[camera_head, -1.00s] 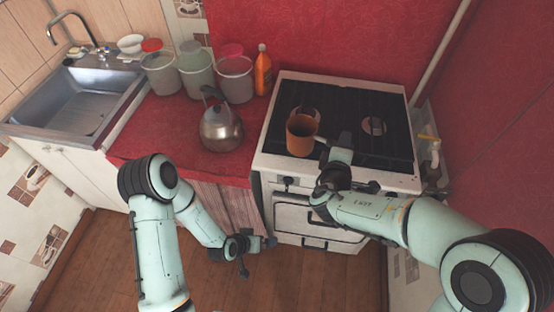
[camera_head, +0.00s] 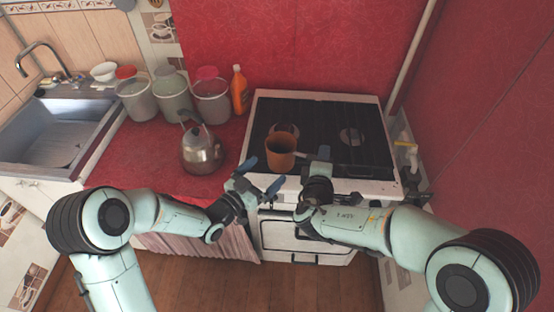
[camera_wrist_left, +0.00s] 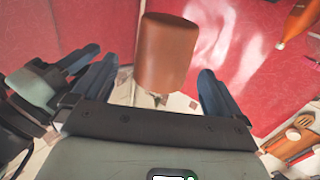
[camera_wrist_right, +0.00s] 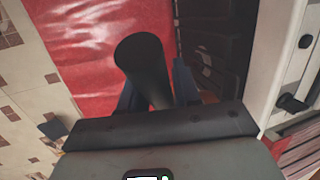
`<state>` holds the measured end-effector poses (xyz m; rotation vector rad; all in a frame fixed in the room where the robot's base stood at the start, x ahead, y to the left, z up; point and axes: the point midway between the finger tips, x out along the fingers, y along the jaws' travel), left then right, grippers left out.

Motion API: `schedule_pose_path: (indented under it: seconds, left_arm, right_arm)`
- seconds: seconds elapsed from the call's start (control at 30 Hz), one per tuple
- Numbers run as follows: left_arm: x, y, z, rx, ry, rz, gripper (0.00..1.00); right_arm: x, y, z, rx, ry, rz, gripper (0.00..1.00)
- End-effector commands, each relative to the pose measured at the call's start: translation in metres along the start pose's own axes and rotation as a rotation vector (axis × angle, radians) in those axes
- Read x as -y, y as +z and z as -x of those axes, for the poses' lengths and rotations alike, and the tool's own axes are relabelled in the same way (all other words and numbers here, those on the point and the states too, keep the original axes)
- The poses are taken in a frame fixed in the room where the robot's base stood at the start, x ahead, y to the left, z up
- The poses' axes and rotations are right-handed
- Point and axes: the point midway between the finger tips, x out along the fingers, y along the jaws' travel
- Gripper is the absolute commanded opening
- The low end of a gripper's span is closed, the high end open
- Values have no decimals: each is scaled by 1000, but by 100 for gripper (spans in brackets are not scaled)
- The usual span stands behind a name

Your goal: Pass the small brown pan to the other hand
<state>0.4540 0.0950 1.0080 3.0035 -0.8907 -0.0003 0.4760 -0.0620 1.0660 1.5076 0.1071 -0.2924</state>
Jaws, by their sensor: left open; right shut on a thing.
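The small brown pan (camera_head: 280,155) is held upright at the front left of the stove, its handle pointing right towards my right gripper. My right gripper (camera_head: 319,164) is shut on the handle. The right wrist view shows a dark round handle (camera_wrist_right: 143,62) between its fingers. My left gripper (camera_head: 259,176) is open and empty, just left of and in front of the pan, fingers pointing towards it. In the left wrist view the pan (camera_wrist_left: 166,50) appears between and beyond the two open fingers; I see no contact.
The stove (camera_head: 365,186) with black grates lies below and behind the pan. A metal kettle (camera_head: 202,153) stands on the red counter (camera_head: 150,156) to the left. Several lidded containers, an orange bottle (camera_head: 239,90) and a sink (camera_head: 55,135) are further back and left.

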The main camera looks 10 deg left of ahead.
Motion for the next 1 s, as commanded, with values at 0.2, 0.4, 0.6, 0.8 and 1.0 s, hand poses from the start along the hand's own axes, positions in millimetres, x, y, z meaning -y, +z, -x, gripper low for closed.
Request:
schedule_pose_path:
  seconds: [0.2,0.4,0.6,0.8,1.0]
  left_arm:
    - [-1,0,-45,-1,3,1,100]
    - [-1,0,-76,0,2,2,100]
    - [-2,0,-90,1,3,2,100]
    - [-3,0,-93,0,6,2,100]
    - [-4,0,-93,0,9,1,71]
  right_arm:
    - [-3,0,0,0,6,-4,0]
    - [-2,-1,0,-2,5,-3,0]
    - [-2,-3,1,-7,5,-3,0]
    - [-2,-4,1,-9,5,-3,0]
    - [-3,-4,2,-11,5,-2,0]
